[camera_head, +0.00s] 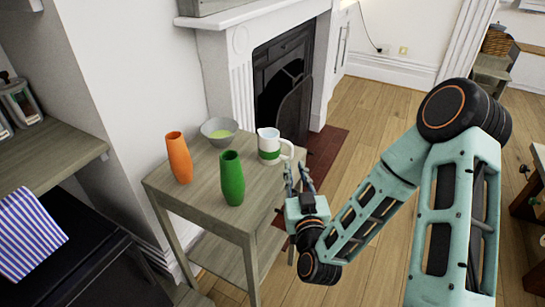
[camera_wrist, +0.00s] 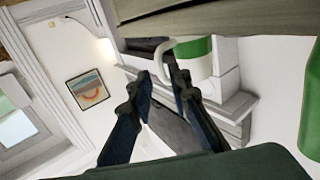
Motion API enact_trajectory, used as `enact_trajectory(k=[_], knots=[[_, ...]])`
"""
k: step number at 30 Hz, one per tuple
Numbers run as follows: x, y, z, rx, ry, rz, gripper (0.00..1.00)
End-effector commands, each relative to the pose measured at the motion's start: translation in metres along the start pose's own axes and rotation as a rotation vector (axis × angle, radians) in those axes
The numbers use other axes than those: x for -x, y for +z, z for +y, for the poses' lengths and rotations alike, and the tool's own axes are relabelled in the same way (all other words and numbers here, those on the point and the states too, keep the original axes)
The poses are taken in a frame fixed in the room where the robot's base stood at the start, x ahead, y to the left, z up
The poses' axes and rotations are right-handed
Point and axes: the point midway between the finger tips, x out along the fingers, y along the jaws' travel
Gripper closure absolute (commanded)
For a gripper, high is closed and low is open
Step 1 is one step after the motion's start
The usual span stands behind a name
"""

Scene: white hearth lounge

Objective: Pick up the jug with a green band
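The white jug with a green band (camera_head: 268,145) stands upright at the far right corner of the small wooden table, its handle facing my gripper. My gripper (camera_head: 296,170) is beside the table's right edge, close to the handle side of the jug. I cannot tell whether a finger touches the handle.
On the table (camera_head: 217,214) are a green vase (camera_head: 232,180), an orange vase (camera_head: 179,158) and a grey bowl (camera_head: 219,131) with something green inside. A white fireplace (camera_head: 240,60) stands behind. Wooden floor (camera_head: 385,115) is clear to the right of the table.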

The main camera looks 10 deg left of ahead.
Motion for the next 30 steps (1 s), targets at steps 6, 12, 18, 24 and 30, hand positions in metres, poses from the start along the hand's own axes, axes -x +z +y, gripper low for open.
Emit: enact_trajectory(k=[6, 12, 18, 24, 30], knots=[[-0.021, -0.002, 0.001, -0.001, 0.001, 0.001, 0.82], [-0.046, 0.002, 0.002, -0.002, 0.004, 0.002, 0.82], [-0.070, 0.001, 0.002, -0.001, 0.002, 0.002, 0.82], [-0.073, 0.001, 0.001, -0.001, 0.001, 0.000, 0.82], [-0.073, 0.001, 0.001, 0.000, 0.001, 0.000, 0.95]])
